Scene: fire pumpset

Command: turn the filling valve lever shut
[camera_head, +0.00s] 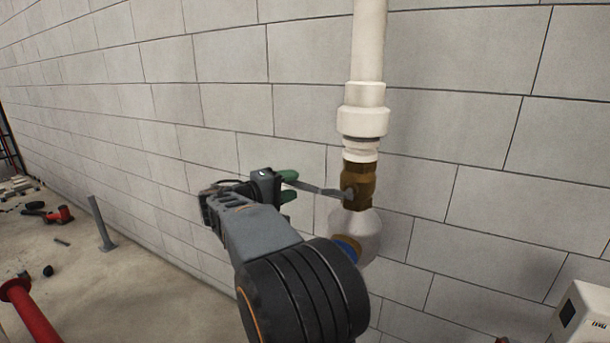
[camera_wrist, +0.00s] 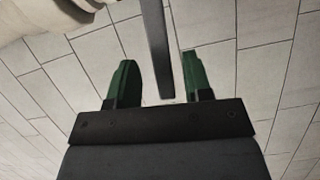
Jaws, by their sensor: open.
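The filling valve (camera_head: 358,186) is a brass body on a white vertical pipe in front of the block wall. Its grey lever (camera_head: 318,189) sticks out to the left, roughly crosswise to the pipe. My gripper (camera_head: 289,186) is at the lever's free end, with its green fingertips apart. In the wrist view the dark lever (camera_wrist: 157,50) runs down between the two green fingers of my gripper (camera_wrist: 158,80), with a gap on each side. No clear contact shows. My arm hides part of the fitting below the valve.
The white pipe (camera_head: 366,50) rises above the valve. A white box (camera_head: 585,315) is at the lower right. A red pipe (camera_head: 32,318), a grey post (camera_head: 101,224) and loose items are on the floor at left. The wall (camera_head: 480,120) is close behind the valve.

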